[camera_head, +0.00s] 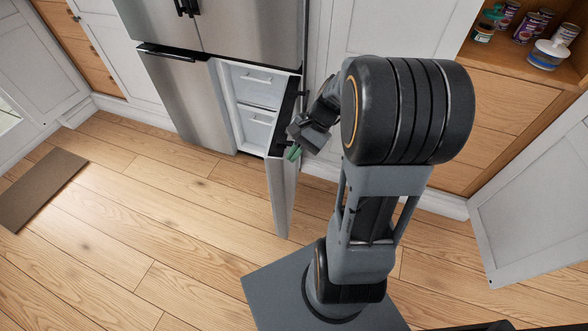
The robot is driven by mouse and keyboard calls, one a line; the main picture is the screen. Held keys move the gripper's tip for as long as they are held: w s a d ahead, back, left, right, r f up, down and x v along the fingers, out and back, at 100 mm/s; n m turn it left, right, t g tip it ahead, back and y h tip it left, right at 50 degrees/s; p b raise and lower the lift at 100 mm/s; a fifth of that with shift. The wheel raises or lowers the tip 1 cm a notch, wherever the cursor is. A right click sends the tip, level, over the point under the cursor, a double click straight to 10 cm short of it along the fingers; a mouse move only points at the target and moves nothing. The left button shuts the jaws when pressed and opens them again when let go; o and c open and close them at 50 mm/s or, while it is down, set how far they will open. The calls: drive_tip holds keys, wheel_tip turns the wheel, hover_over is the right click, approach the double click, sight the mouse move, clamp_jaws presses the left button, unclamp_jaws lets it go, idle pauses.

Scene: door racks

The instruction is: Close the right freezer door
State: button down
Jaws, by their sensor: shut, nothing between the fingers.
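The right freezer door (281,200) is the lower right door of a steel refrigerator (256,30). It stands wide open, swung out toward me, and is seen nearly edge-on. Its dark upper edge lies by my gripper. The open freezer compartment (239,88) shows white drawers inside. The left freezer door (187,105) is shut. My gripper (293,153) is shut and empty, with green fingertips at the top of the open door. I cannot tell whether the fingertips touch the door. My arm hides part of the area right of the door.
A brown mat (40,187) lies on the wooden floor at the left. A white cabinet door (535,190) stands open at the right. A shelf (510,55) at the upper right holds cans and jars. The floor (150,210) left of the freezer door is clear.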

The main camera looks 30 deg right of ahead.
drive_tip(key=w+d+f+m+t+y+b, duration=0.3)
drive_tip(key=d+f+m+t+y+b, duration=0.25)
drive_tip(key=d+f, duration=0.4)
drive_tip(key=w+d+f+m+t+y+b, duration=0.2)
drive_tip(key=d+f+m+t+b, duration=0.35)
drive_tip(key=d+f+m, duration=0.45)
drive_tip(key=w+a, duration=0.3)
drive_tip(key=a, duration=0.3)
drive_tip(key=w+a+n+b, duration=0.1)
drive_tip(key=w+a, duration=0.3)
drive_tip(key=a, duration=0.3)
drive_tip(key=shift+w+f, duration=0.25)
drive_tip(key=shift+f, duration=0.1)
drive_tip(key=shift+a+n, duration=0.1)
drive_tip(key=shift+n, duration=0.15)
